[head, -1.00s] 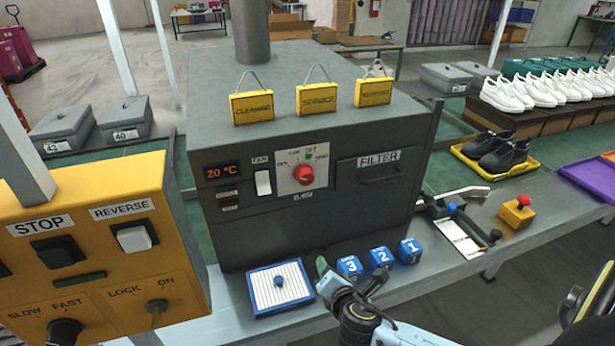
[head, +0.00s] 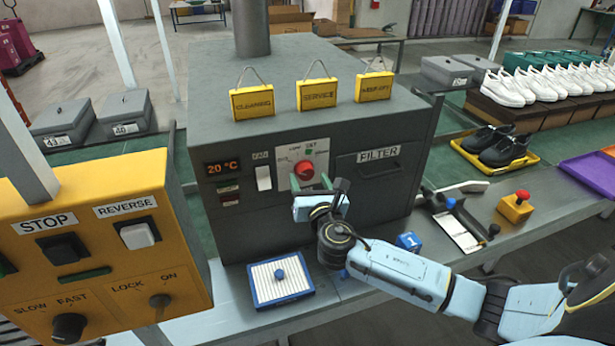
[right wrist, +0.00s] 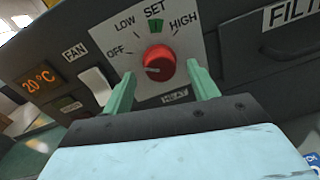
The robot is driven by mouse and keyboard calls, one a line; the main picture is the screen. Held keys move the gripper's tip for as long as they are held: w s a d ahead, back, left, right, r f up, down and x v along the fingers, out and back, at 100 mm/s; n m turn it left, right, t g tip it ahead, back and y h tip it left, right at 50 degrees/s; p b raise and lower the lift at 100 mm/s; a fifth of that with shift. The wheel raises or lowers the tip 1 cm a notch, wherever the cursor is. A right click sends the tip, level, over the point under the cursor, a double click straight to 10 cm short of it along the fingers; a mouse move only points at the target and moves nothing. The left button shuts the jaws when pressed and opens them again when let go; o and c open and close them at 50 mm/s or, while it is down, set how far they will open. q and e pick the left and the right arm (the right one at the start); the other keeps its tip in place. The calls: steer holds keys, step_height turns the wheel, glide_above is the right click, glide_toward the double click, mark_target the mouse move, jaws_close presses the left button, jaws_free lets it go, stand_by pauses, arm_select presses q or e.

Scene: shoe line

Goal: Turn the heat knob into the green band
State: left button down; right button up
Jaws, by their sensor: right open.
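The red heat knob (head: 304,170) sits on a white dial plate on the front of the grey oven. In the right wrist view the knob (right wrist: 159,62) has its pale pointer mark toward the left, on the OFF side. The green band (right wrist: 155,27) is at the top of the dial under SET, between LOW and HIGH. My right gripper (head: 311,184) is open just below the knob in the head view. In the right wrist view its green fingers (right wrist: 160,85) stand apart, one on each side of the knob, with gaps visible. My left gripper is not in view.
A white fan switch (head: 263,178) and a 20 °C display are left of the dial. The filter drawer (head: 378,168) is to its right. A yellow control box (head: 95,235) stands at the left.

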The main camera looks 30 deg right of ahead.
steer(key=shift+x, duration=1.1)
steer(key=c, duration=1)
